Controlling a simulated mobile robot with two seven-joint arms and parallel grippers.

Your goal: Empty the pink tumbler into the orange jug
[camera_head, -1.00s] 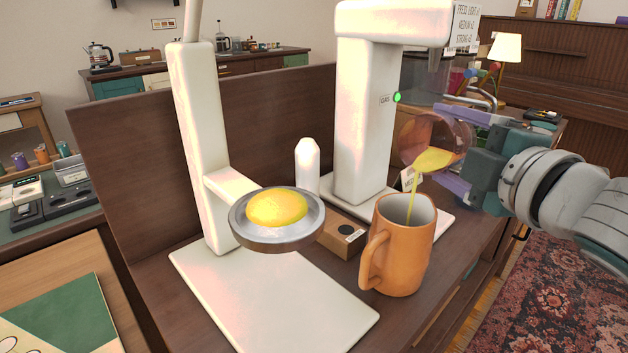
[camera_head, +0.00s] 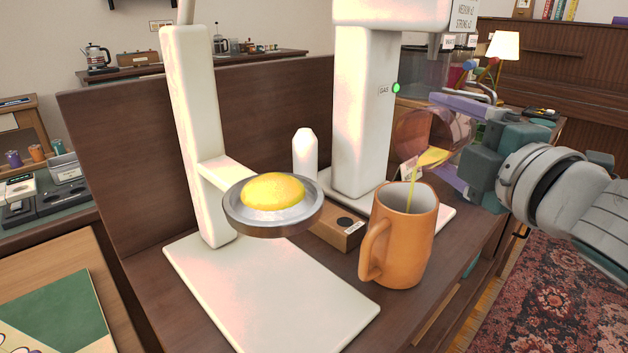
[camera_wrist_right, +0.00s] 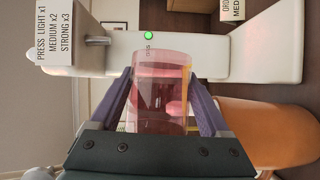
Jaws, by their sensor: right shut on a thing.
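The pink tumbler (camera_head: 418,132) is see-through and tilted well over, its mouth toward the orange jug. My right gripper (camera_head: 462,140) is shut on it, with a purple finger on each side in the right wrist view (camera_wrist_right: 165,105). A thin yellow stream (camera_head: 411,185) runs from the tumbler's lip down into the jug's mouth. The orange jug (camera_head: 405,245) stands upright on the wooden counter, its handle toward the left. The tumbler is above the jug and apart from it. The liquid level inside the jug is hidden. My left gripper is not in view.
A white stand (camera_head: 200,150) holds a round pan with a yellow mound (camera_head: 272,192) left of the jug. A white machine (camera_head: 362,110) with a green light stands behind. A small brown box (camera_head: 338,230) sits close to the jug's left.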

